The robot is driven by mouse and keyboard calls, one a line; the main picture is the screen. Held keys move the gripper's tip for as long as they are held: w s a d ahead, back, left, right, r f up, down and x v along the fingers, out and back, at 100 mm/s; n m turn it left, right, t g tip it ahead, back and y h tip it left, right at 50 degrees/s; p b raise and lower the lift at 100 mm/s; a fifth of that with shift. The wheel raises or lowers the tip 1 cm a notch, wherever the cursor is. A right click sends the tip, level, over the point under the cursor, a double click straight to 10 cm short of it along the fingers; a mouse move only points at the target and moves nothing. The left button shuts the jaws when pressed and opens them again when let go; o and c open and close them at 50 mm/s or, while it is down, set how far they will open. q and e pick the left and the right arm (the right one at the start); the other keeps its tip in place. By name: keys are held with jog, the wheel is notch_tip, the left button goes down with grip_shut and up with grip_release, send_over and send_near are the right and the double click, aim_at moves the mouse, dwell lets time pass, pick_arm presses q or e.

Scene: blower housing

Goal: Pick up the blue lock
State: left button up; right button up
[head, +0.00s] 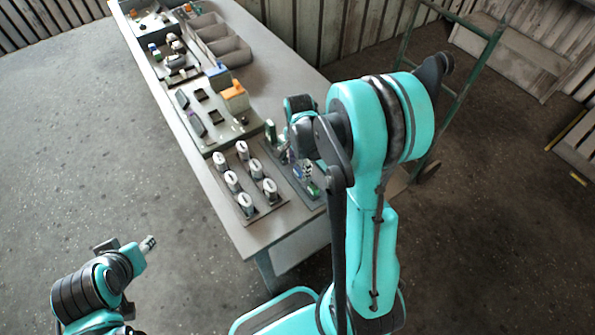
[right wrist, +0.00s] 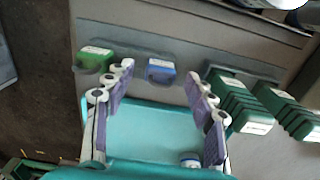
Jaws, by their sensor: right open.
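The blue lock (right wrist: 160,70) lies on a grey board (right wrist: 200,52), near the middle of the right wrist view. My right gripper (right wrist: 160,74) is open, with its two purple-padded fingers on either side of the lock in that view. I cannot tell how far above the lock the fingers are, and no contact shows. In the head view my right gripper (head: 300,165) hangs over the board at the table's right edge, where I cannot make out the blue lock. My left gripper (head: 148,244) is at lower left, off the table; its jaws are too small to read.
A green lock (right wrist: 95,60) lies left of the blue one, and green finned blocks (right wrist: 240,103) lie to the right. In the head view, several white-topped cylinders (head: 232,181) stand on a tray beside the board. Farther along are fixtures and grey bins (head: 222,45).

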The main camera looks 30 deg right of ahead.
notch_tip(320, 180, down, 2)
jog(key=shift+f, duration=0.15)
jog(key=c, duration=1)
